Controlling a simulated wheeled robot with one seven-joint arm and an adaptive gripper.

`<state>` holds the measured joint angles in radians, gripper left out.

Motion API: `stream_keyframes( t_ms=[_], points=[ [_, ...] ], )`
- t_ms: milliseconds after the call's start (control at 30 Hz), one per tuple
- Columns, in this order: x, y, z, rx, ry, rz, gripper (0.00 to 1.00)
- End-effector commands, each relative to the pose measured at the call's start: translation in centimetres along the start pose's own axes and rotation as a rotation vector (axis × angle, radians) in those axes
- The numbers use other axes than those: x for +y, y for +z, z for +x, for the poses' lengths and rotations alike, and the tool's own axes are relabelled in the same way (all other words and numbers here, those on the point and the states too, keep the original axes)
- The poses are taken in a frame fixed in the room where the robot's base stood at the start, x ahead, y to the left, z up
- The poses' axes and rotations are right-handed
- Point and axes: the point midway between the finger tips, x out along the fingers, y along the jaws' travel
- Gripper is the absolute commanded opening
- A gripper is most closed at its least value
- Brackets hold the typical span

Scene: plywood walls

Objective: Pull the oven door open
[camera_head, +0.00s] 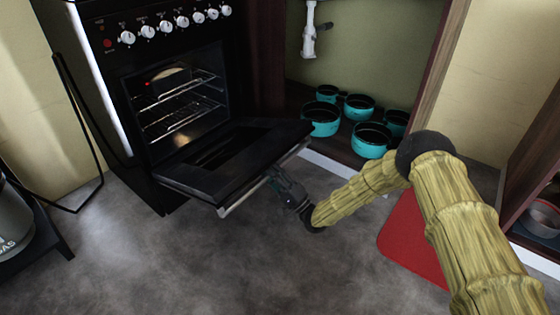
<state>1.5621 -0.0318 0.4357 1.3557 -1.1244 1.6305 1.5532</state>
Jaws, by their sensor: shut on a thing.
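The black oven (115,80) stands at the upper left. Its door (225,172) is hinged at the bottom and hangs well open, tilted down toward the floor. The oven's inside shows, with wire racks (180,110). A pale bar handle (245,197) runs along the door's outer edge. My gripper (273,178) is at this edge, around the middle of the handle, and is shut on it. The fingertips are partly hidden by the door edge and the gripper's dark body.
Several teal pots (371,139) stand in an open cabinet right of the oven. A red mat (412,240) lies on the floor under my arm. A grey gas bottle (12,225) stands at the left edge. The grey floor (190,265) before the door is clear.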

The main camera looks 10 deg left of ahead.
Motion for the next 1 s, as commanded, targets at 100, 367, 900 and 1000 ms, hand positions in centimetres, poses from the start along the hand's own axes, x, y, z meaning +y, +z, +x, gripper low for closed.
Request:
stream_keyframes(
  t_ms=[100,367,900,1000],
  points=[
    [1.9,0.4,-1.0,-0.006,0.0,0.002,0.0],
    [3.4,0.7,-2.0,-0.011,0.0,0.005,0.0],
    [3.5,0.7,-2.2,-0.01,0.0,0.006,0.41],
    [3.4,0.6,-2.2,-0.008,0.0,0.004,0.41]
  ],
)
